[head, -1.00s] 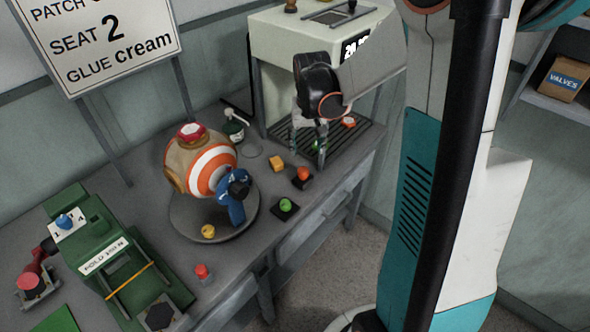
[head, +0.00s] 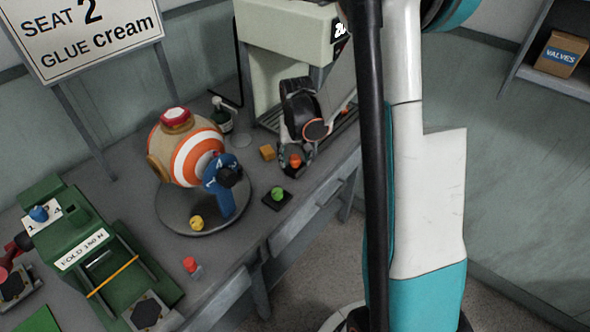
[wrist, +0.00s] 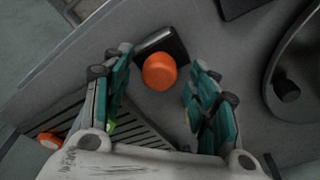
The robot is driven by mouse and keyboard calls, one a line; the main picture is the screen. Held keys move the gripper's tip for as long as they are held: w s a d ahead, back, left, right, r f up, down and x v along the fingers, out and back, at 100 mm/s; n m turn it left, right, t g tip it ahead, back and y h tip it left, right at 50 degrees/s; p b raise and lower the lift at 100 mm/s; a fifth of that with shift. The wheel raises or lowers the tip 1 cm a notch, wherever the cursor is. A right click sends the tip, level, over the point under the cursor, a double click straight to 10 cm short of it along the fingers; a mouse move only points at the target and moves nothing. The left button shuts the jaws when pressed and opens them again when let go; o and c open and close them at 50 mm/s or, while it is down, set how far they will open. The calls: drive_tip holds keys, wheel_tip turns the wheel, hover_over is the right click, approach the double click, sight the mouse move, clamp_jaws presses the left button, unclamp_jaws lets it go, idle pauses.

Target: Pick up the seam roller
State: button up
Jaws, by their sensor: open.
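An orange round-topped piece on a black base (head: 295,161) stands near the bench's front edge, largely under my gripper. It looks like the seam roller, but its shape does not make this certain. In the wrist view its orange top (wrist: 159,72) lies between my open fingers, with its black base (wrist: 165,46) behind it. My gripper (wrist: 160,64) is open and empty, with teal pads on both sides and a visible gap to the orange top. In the head view my gripper (head: 298,152) hangs over the piece; its fingers are mostly hidden behind the wrist.
A green-topped piece (head: 277,194) is nearer the front. The striped ball (head: 193,158) with a blue clamp (head: 222,185) stands on a round turntable (head: 178,222). The press (head: 283,40) stands behind; a green fixture (head: 85,255) is at left.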

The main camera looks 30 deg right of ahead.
sight(295, 157)
drive_tip(key=shift+w+d+f, duration=0.1)
drive_tip(key=shift+f, duration=0.6)
drive_tip(key=shift+r, duration=0.1)
drive_tip(key=shift+c, duration=0.6)
clamp_jaws()
drive_tip(key=shift+r, duration=0.1)
wheel_tip(295, 157, up, 20)
drive_tip(key=p, duration=0.6)
drive_tip(key=shift+p, duration=0.4)
